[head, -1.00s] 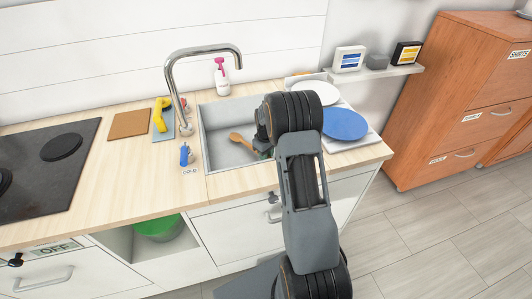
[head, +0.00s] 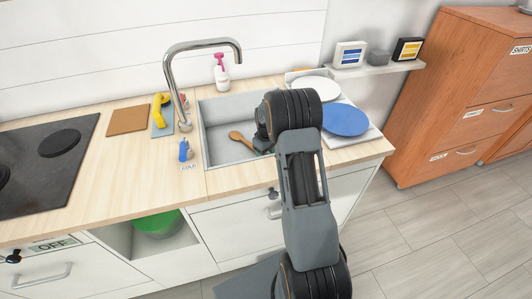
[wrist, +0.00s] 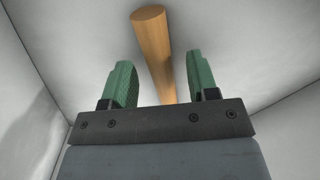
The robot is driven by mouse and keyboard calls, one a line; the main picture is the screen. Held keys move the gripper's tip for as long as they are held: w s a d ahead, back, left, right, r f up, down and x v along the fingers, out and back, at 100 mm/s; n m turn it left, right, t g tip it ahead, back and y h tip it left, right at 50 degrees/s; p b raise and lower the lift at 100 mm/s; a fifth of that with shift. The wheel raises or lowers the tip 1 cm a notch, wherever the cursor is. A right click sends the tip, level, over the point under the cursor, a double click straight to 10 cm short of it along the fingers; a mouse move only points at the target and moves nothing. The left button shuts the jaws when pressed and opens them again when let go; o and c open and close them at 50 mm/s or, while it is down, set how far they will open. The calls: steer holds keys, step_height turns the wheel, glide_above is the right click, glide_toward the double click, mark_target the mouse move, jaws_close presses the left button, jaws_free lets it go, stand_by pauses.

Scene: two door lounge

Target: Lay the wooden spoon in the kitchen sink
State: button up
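The wooden spoon (head: 240,138) lies in the grey kitchen sink (head: 214,160), its bowl toward the left and its handle running right, behind my arm. In the wrist view its round handle (wrist: 153,45) passes between my gripper's two green fingers, with space visible on both sides. My gripper (wrist: 162,85) is open, inside the sink area and close to the handle. In the head view my arm hides most of the gripper; only a bit of green shows.
The faucet (head: 173,85) arches over the sink's left rear. A blue plate (head: 345,120) and a white plate (head: 315,88) stand to the right. A spray bottle (head: 221,75) is behind. A blue tap handle (head: 184,150) is left of the sink.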

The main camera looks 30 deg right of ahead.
steer(key=shift+r, duration=0.15)
step_height(320, 180, up, 14)
steer(key=s+a+r+m+t+p, duration=0.2)
steer(key=s+a+r, duration=0.7)
steer(key=s, duration=0.1)
steer(key=s+a+m+p, duration=0.1)
steer(key=s+a, duration=0.2)
steer(key=s, duration=0.3)
steer(key=s+a+t+p, duration=0.1)
steer(key=s+a, duration=0.2)
steer(key=s, duration=0.4)
steer(key=shift+s+a+r+m+t, duration=0.25)
steer(key=shift+a+r+m+t, duration=0.05)
steer(key=shift+r+m, duration=0.15)
